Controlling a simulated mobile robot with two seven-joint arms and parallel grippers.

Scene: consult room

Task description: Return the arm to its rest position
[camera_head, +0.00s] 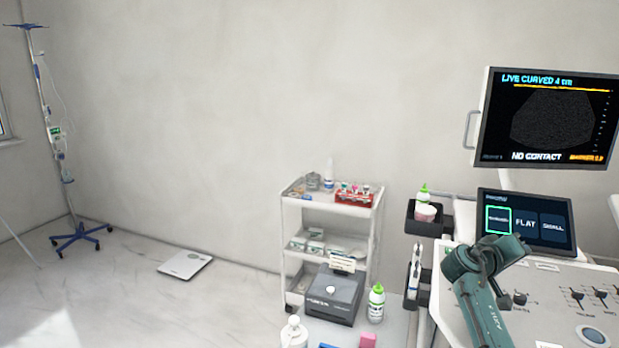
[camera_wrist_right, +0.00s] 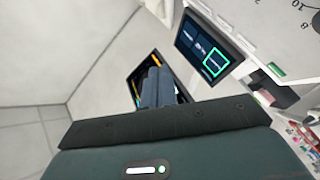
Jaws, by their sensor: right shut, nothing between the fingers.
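My right arm (camera_head: 476,285) is green and reaches up over the ultrasound machine's control panel (camera_head: 558,306) in the head view. Its fingertips cannot be made out there. In the right wrist view my right gripper (camera_wrist_right: 158,82) is shut and empty, with its dark fingers together. They overlap the large monitor in that picture, and I see no contact with anything. My left gripper is not in view.
The large monitor (camera_head: 550,118) reads "NO CONTACT"; the touch screen (camera_head: 526,220) is below it. Side holders (camera_head: 424,222) carry bottles and a probe. A white trolley (camera_head: 333,202) stands left, with a grey box (camera_head: 332,296) before it. Floor further left is mostly clear.

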